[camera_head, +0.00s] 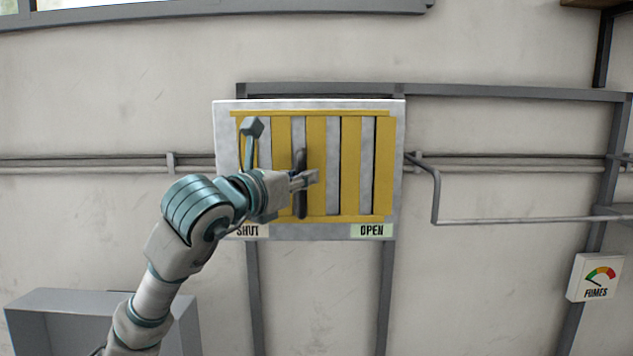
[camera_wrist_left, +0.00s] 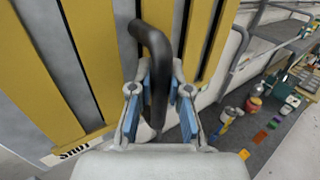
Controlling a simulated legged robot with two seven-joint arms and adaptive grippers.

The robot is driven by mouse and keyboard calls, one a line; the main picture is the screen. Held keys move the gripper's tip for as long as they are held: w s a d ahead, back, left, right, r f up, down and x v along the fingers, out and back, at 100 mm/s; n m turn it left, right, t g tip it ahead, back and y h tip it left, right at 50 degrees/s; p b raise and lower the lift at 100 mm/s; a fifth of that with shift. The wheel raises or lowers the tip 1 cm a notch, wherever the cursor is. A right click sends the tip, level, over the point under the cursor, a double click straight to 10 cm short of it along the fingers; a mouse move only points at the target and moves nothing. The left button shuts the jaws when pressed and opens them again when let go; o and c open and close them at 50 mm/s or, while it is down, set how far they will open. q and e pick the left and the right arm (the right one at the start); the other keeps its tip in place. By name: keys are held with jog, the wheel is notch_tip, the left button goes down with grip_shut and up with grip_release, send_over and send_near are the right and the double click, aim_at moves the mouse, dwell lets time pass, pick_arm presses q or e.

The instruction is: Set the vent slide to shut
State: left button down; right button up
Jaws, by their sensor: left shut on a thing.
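The vent slide (camera_head: 352,180) is a set of yellow and grey upright slats in a pale frame (camera_head: 398,150) on the wall. Its lower edge has a SHUT label (camera_head: 248,231) at left and an OPEN label (camera_head: 371,231) at right. A dark upright handle (camera_head: 300,207) stands near the middle of the slats. My left gripper (camera_head: 311,178) is shut on the handle. In the left wrist view the black handle (camera_wrist_left: 155,50) curves down between the blue-padded fingers (camera_wrist_left: 158,115). Narrow dark gaps show between some slats. My right gripper is not in view.
A gauge marked FUMES (camera_head: 596,278) hangs at the right. Pipes (camera_head: 520,219) run along the wall on both sides of the vent. A grey box (camera_head: 50,325) stands at the lower left. In the wrist view, several small items (camera_wrist_left: 255,104) lie at the right.

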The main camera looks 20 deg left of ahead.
pick_arm(q)
jog(key=shift+s+a+r, duration=0.1)
jog(key=shift+a, duration=0.35)
jog(key=c, duration=1.1)
grip_release()
jog(key=shift+a, duration=0.25)
jog(key=v, duration=1.2)
